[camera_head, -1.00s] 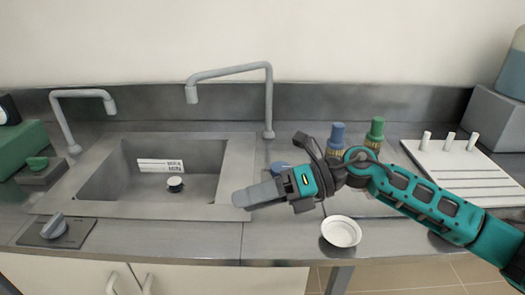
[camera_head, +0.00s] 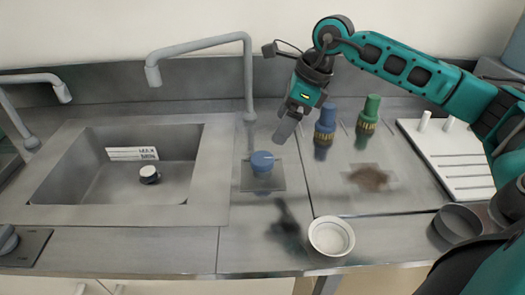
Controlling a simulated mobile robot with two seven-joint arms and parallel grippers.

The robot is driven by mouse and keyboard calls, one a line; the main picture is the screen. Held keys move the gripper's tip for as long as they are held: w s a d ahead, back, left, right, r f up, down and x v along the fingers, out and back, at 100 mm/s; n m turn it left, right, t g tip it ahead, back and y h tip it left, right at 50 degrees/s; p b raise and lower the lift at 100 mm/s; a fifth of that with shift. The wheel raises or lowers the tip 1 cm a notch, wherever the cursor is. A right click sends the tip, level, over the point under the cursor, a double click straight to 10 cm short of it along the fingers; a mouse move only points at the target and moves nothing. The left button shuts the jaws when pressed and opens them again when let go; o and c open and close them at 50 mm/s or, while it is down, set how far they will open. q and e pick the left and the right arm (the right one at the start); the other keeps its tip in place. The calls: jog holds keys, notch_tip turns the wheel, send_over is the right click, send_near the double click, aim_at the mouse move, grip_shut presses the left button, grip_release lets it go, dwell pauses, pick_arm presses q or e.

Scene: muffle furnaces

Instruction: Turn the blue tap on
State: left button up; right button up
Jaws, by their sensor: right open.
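The blue tap is a round blue knob (camera_head: 262,161) on a square grey plate (camera_head: 249,181), set in the worktop right of the sink. My right gripper (camera_head: 285,131) hangs above and a little to the right of the knob, its fingers pointing down and slightly left. It is open and holds nothing; the knob is apart from it and in clear view. The fingers overlap in this view, so the gap between them is hard to see. My left gripper is not in view.
The sink (camera_head: 100,190) with a grey spout (camera_head: 249,75) lies to the left. A blue-capped bottle (camera_head: 325,122) and a green-capped bottle (camera_head: 368,115) stand close right of the gripper. A white bowl (camera_head: 331,237) stands near the front edge. A white rack (camera_head: 455,160) is further right.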

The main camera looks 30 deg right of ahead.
aim_at(262, 158)
jog(key=x, duration=1)
jog(key=shift+w+a+f, duration=0.1)
jog(key=shift+a+f, duration=0.1)
jog(key=shift+f, duration=0.15)
jog(key=shift+c, duration=0.5)
jog(key=c, duration=1)
jog(key=shift+o, duration=0.2)
